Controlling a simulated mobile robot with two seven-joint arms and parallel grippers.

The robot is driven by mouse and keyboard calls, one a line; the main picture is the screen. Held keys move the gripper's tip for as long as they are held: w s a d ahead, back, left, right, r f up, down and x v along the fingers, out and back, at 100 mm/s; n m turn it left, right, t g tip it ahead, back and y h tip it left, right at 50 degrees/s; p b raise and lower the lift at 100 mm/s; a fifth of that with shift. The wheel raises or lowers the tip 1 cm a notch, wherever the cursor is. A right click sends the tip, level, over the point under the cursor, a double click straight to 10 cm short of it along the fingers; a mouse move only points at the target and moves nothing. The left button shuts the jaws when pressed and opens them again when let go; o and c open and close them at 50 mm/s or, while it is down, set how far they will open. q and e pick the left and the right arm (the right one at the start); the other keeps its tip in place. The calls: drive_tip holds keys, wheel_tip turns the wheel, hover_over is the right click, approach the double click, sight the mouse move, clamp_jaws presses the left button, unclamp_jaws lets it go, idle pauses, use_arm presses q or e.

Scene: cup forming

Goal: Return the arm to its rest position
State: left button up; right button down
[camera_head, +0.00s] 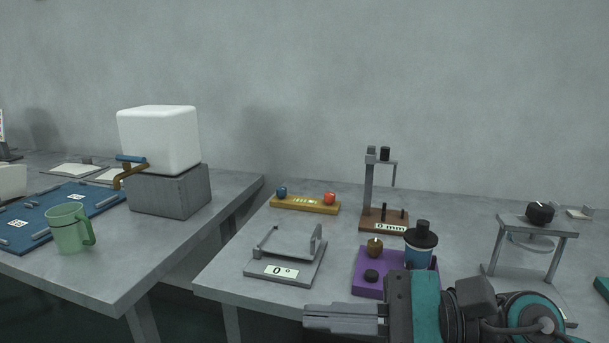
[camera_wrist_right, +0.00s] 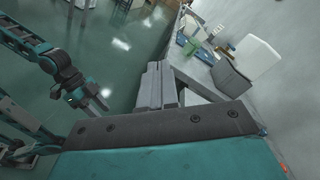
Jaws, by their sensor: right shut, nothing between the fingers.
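My right gripper (camera_head: 312,318) is shut and empty, low in the head view, its fingers pointing left in front of the right table's (camera_head: 225,277) front edge. The right arm comes in from the lower right and hides part of that table. In the right wrist view the shut fingers (camera_wrist_right: 157,85) point towards the gap between the tables. My left arm shows at the left of the right wrist view, over the green floor. Its gripper (camera_wrist_right: 95,97) is small, and I cannot tell its opening.
Near my right arm are a purple block (camera_head: 366,284) and a blue cup with a black top (camera_head: 418,256). A grey angle fixture (camera_head: 284,268), a brown stand (camera_head: 385,219) and a metal stand (camera_head: 537,224) are on this table. A green mug (camera_head: 68,232) and white tank (camera_head: 158,140) stand left.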

drive_tip(key=w+d+f+m+t+h, duration=0.3)
drive_tip(key=m+t, duration=0.5)
drive_tip(key=m, duration=0.9)
drive_tip(key=w+d+f+m+t+h, duration=0.3)
drive_tip(key=m+t, duration=0.5)
drive_tip(key=m, duration=0.9)
drive_tip(key=s+d+f+m+g+h, duration=0.2)
drive_tip(key=s+f+m+h, duration=0.1)
drive_tip(key=f+m, duration=0.55)
drive_tip(key=s+d+f+m+g+h, duration=0.2)
drive_tip(key=s+f+m+g, duration=0.1)
drive_tip(key=f+m, duration=0.5)
drive_tip(key=s+d+f+m+g+h, duration=0.2)
drive_tip(key=s+f+m+h, duration=0.1)
drive_tip(key=f+m, duration=0.55)
use_arm(q)
drive_tip(key=s+a+r+y+p, duration=0.1)
drive_tip(key=s+a+r+p, duration=0.1)
drive_tip(key=r+p, duration=0.8)
drive_tip(key=a+p, duration=0.1)
drive_tip(key=p, duration=0.3)
use_arm(e)
wheel_tip(320, 180, up, 9)
drive_tip(key=s+d+h, duration=0.1)
drive_tip(key=d, duration=0.2)
drive_tip(key=shift+s+n, duration=0.4)
